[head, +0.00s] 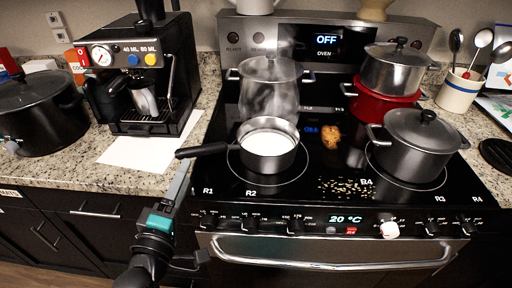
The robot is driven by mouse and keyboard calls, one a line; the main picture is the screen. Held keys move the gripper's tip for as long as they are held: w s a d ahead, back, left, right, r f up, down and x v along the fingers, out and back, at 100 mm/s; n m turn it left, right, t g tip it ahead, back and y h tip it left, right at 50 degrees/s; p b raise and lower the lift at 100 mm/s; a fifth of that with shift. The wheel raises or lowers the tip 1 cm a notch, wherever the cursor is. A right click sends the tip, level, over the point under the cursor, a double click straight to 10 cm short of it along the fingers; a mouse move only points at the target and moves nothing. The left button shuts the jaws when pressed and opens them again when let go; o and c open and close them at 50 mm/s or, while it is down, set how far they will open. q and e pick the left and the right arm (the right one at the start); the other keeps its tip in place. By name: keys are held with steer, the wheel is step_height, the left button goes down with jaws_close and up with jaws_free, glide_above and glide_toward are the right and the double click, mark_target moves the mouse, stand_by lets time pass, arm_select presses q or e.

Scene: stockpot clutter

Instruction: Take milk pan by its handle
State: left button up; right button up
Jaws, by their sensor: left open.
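The milk pan (268,157) is a small steel pan holding white liquid, upright on the front-left burner of the black cooktop. Its black handle (206,149) points left, past the cooktop's left edge. My left gripper (184,178), with a teal band, comes up from below in front of the stove. Its fingertips are just below the handle's outer end, and the jaws are open. I cannot tell whether a finger touches the handle. My right gripper is not in view.
A steaming pot (268,92) stands behind the pan. A grey lidded pot (418,142) is at right, with a steel pot (391,72) stacked on a red one (375,105) behind. A potato-like lump (330,136) and crumbs lie between. A coffee machine (150,75) is left.

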mark_target(193, 156)
arm_select(q)
steer(key=shift+w+d+r+b, duration=0.1)
steer(key=shift+w+d+b, duration=0.1)
steer(key=shift+w, duration=1.2)
steer(key=shift+w+d+r+b, duration=0.1)
steer(key=shift+w+d, duration=0.1)
steer(key=shift+w, duration=1.15)
steer(key=shift+w+d+r+b, duration=0.1)
steer(key=shift+w+d, duration=0.1)
steer(key=shift+w, duration=1.2)
jaws_close()
steer(key=shift+r, duration=0.2)
